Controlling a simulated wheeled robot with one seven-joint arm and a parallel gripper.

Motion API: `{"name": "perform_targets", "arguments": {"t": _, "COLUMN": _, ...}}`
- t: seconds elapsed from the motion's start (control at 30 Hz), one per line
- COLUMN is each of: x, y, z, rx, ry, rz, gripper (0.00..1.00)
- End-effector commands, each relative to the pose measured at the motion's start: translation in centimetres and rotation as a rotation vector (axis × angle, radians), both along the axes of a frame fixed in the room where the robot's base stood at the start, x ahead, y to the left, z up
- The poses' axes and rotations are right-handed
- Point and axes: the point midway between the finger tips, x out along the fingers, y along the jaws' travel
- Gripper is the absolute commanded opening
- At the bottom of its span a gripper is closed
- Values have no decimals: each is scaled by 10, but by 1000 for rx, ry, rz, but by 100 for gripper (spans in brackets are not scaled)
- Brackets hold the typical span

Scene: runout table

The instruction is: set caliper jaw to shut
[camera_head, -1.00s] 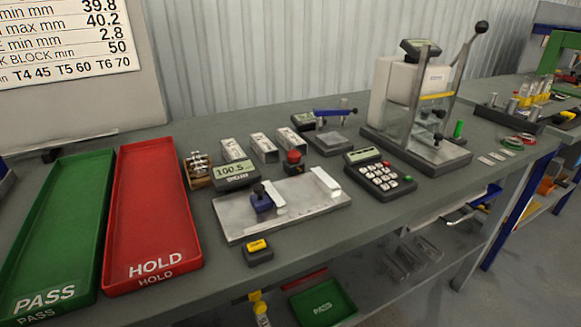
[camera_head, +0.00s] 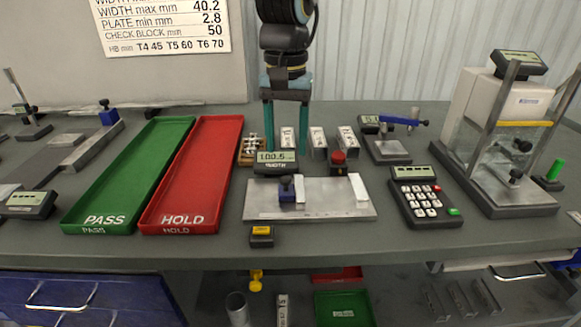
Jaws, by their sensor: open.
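The caliper is a flat metal plate (camera_head: 325,206) on the table, with a display (camera_head: 276,162) behind it reading 100.5 and labelled WIDTH.
A green PASS tray (camera_head: 135,175) and a red HOLD tray (camera_head: 198,170) lie to the left. A keypad (camera_head: 424,200) and a tall press (camera_head: 510,130) are to the right.

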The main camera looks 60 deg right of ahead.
Motion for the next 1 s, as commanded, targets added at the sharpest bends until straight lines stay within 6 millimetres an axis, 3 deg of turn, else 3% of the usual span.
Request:
{"name": "perform_targets", "arguments": {"t": 0.2, "x": 1, "y": 1, "z": -40, "rx": 4, "ry": -1, "rz": 1, "gripper": 59}}
{"name": "perform_targets", "arguments": {"t": 0.4, "x": 0, "y": 1, "z": -63, "rx": 2, "ry": 0, "rz": 0, "gripper": 59}}
{"name": "perform_targets", "arguments": {"t": 0.77, "x": 1, "y": 0, "z": -70, "rx": -1, "ry": 0, "rz": 0, "gripper": 59}}
{"name": "perform_targets", "arguments": {"t": 1.0, "x": 1, "y": 0, "z": -70, "rx": -1, "ry": 0, "rz": 1, "gripper": 36}}
